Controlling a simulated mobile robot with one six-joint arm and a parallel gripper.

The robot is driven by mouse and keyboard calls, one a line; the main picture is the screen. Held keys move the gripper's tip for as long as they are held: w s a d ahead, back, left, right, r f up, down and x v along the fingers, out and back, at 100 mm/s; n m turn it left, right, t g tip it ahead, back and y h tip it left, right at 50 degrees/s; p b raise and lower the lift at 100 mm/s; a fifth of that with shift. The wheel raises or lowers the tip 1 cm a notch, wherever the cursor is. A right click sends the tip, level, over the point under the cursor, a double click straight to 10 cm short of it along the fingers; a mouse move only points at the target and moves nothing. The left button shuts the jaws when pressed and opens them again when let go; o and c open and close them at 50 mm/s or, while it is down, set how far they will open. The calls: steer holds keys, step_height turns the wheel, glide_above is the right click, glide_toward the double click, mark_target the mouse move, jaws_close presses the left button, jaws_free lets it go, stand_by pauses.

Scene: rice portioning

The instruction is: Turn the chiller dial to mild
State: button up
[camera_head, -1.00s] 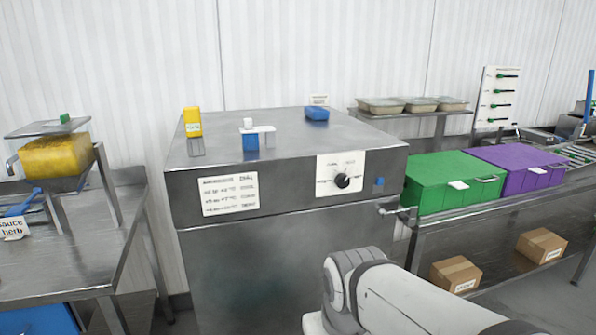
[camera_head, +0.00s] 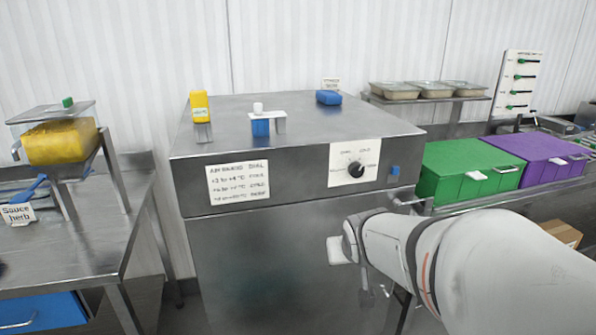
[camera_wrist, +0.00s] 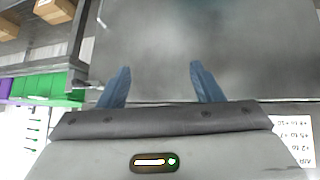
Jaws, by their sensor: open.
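The chiller dial (camera_head: 355,169) is a black round knob on a white plate (camera_head: 340,178) on the upper front of the steel chiller (camera_head: 290,245). Small print surrounds it, too small to read surely. A white card (camera_head: 238,182) with lines of text is left of it. My arm reaches in from the right in the head view, below the dial, touching neither dial nor plate as far as I can tell. In the wrist view my gripper (camera_wrist: 158,85) is open and empty, its two blue fingers apart before the chiller's front. The dial is not visible there.
A door handle (camera_head: 408,200) and a blue block (camera_head: 395,170) are right of the dial. Green (camera_head: 465,172) and purple (camera_head: 525,160) boxes stand on a bench at right. A yellow container (camera_head: 200,105) and blue items sit on the chiller top. A steel table is at left.

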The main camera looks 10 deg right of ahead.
steer(key=w+d+r+t, duration=0.45)
steer(key=w+d, duration=0.25)
steer(key=w, duration=0.3)
steer(key=n+t+y, duration=0.2)
steer(key=t+y, duration=0.1)
steer(key=t, duration=0.3)
glide_toward(358, 172)
steer(key=w, duration=0.5)
steer(key=w+p, duration=0.1)
steer(key=w, duration=0.3)
steer(key=shift+w+a+r+p, duration=0.1)
steer(key=shift+a+r+p, duration=0.1)
steer(key=shift+p, duration=0.1)
steer(key=shift+c, duration=0.3)
steer(key=c, duration=0.9)
